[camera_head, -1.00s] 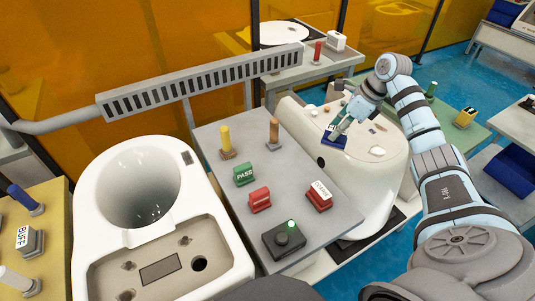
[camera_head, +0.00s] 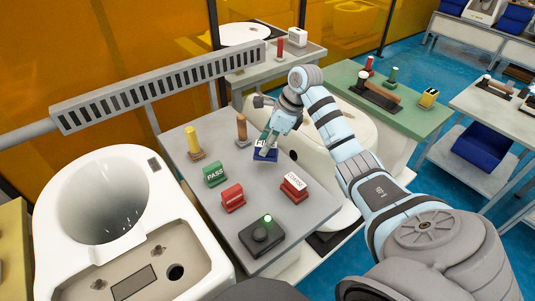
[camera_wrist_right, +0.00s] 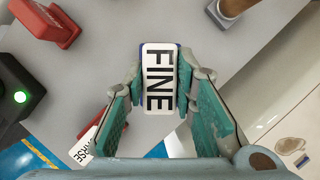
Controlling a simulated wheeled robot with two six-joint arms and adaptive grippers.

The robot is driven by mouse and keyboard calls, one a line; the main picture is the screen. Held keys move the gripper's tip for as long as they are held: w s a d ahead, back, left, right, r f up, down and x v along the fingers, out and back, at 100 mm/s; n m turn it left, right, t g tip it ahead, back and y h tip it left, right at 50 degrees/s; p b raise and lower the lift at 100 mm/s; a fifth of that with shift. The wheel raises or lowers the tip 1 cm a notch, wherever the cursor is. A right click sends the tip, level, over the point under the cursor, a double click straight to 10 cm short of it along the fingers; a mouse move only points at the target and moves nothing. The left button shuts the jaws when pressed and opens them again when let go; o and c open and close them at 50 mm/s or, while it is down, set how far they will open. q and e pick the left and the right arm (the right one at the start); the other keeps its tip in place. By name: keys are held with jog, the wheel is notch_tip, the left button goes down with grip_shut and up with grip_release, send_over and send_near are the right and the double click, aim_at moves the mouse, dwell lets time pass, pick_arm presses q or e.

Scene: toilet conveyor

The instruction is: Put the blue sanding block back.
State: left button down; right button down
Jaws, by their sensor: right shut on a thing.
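The blue sanding block (camera_head: 265,155) has a white top lettered FINE, which shows in the right wrist view (camera_wrist_right: 160,80). My right gripper (camera_head: 268,143) is shut on it, one finger on each long side. The block is over the right part of the grey table (camera_head: 222,249), near its edge with the white toilet; its clearance above the surface is hard to judge. A red block marked COARSE (camera_head: 294,187) and a plain-sided red block (camera_head: 232,198) stand nearer on the table. My left gripper is not in view.
A green PASS stamp (camera_head: 215,174), a yellow-handled tool (camera_head: 194,143), a brown-handled tool (camera_head: 242,130) and a black button box with a green light (camera_head: 261,235) stand on the grey table. A white toilet (camera_head: 352,122) lies right of it. The table's middle is clear.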

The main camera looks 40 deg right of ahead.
notch_tip(320, 180, down, 3)
jog(key=shift+f, duration=0.3)
jog(key=shift+f+b, duration=0.2)
jog(key=shift+b, duration=0.1)
jog(key=c, duration=1.3)
grip_release()
jog(key=shift+r, duration=0.1)
jog(key=shift+r, duration=0.3)
jog(key=p+v, duration=0.1)
jog(key=v, duration=1)
jog(key=shift+s+d+r, duration=0.15)
jog(key=shift+r, duration=0.15)
jog(key=shift+s+d, duration=0.1)
